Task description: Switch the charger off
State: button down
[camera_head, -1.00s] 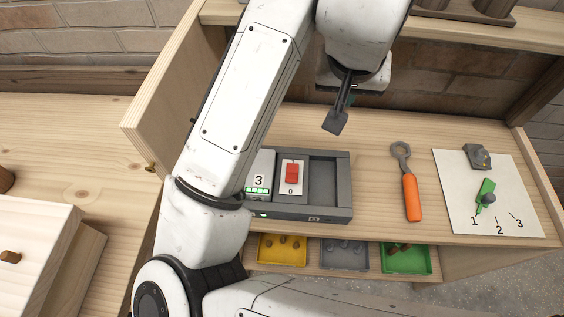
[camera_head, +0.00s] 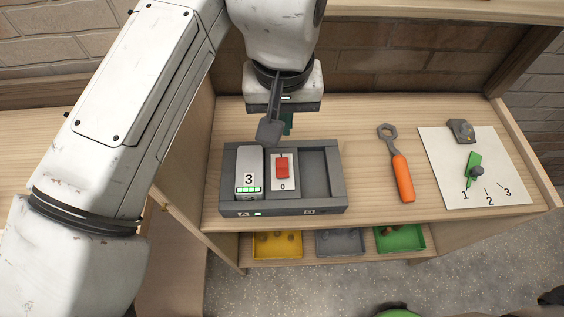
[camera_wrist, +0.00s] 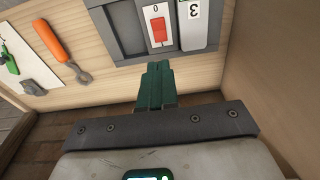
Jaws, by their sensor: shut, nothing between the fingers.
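The charger (camera_head: 328,206) is a dark grey box on the bench. Its left bay holds a grey battery (camera_head: 249,163) marked 3 with green lights; its right bay is empty. Between them is a white plate with a red switch (camera_head: 282,168) and a 0 below it. A green light glows on the front edge near the letter A. In the wrist view the switch (camera_wrist: 158,30) is just beyond the fingertips. My gripper (camera_head: 288,124) is shut and empty, above and behind the charger, apart from the switch. Its green fingers (camera_wrist: 157,75) are together in the wrist view.
An orange-handled wrench (camera_head: 403,178) lies right of the charger. Further right is a white panel (camera_head: 437,146) with a green pointer (camera_head: 473,165) and marks 1, 2, 3. Yellow (camera_head: 262,252), grey (camera_head: 324,251) and green (camera_head: 421,243) trays sit on the shelf below.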

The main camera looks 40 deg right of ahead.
send_over(282, 173)
jog(key=f, duration=0.9)
jog(key=shift+w+d+p, duration=0.3)
jog(key=shift+w+d, duration=0.05)
jog(key=shift+w, duration=0.05)
jog(key=f, duration=0.2)
jog(key=s+f, duration=0.1)
jog(key=shift+a, duration=0.4)
jog(key=shift+s+f+p, duration=0.1)
jog(key=shift+f+p, duration=0.2)
jog(key=shift+f, duration=0.3)
